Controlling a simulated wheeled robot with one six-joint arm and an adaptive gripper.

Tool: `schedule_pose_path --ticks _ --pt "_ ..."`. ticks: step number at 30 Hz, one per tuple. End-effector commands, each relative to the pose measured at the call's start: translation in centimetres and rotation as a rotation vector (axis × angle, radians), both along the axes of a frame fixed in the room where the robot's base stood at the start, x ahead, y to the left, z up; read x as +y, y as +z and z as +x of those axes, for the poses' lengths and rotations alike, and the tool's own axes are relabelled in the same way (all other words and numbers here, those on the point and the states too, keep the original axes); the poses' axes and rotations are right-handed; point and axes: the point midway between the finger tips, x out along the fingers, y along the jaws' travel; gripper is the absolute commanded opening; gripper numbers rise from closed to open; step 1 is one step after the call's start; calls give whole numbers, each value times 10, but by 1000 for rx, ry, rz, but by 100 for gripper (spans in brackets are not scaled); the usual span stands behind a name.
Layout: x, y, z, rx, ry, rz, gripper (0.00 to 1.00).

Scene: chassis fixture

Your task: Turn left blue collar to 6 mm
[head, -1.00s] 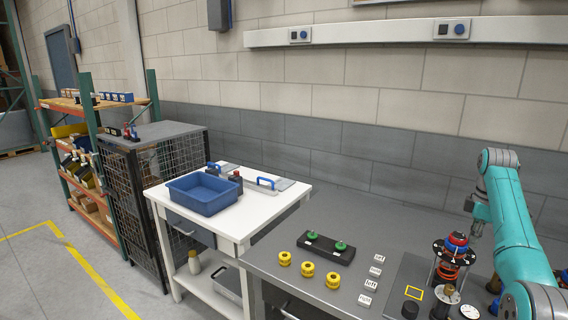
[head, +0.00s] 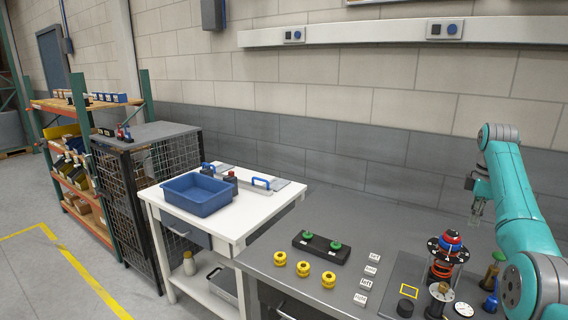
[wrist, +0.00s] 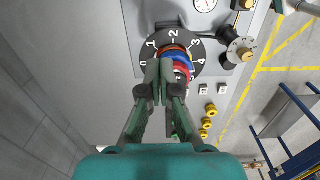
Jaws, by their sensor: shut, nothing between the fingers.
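The blue collar (head: 450,238) sits at the top of an upright fixture with a red spring (head: 441,268), at the right of the bench in the head view. In the wrist view the blue collar (wrist: 181,59) shows beside a red ring, partly hidden behind my fingers. A dark numbered dial plate (wrist: 195,46) surrounds them, with figures 0 to 4 readable. My gripper (head: 478,219) is up and to the right of the collar in the head view. In the wrist view its fingers (wrist: 160,72) are together and empty; contact with the collar cannot be told.
Several yellow rings (head: 304,269), white label blocks (head: 366,283) and a black block with green knobs (head: 321,247) lie left. The bench behind is clear.

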Motion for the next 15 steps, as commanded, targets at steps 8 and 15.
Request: schedule_pose_path --ticks 8,15 --pt "4 10 1 -1 0 -1 0" --pt "4 -2 1 1 0 1 0"
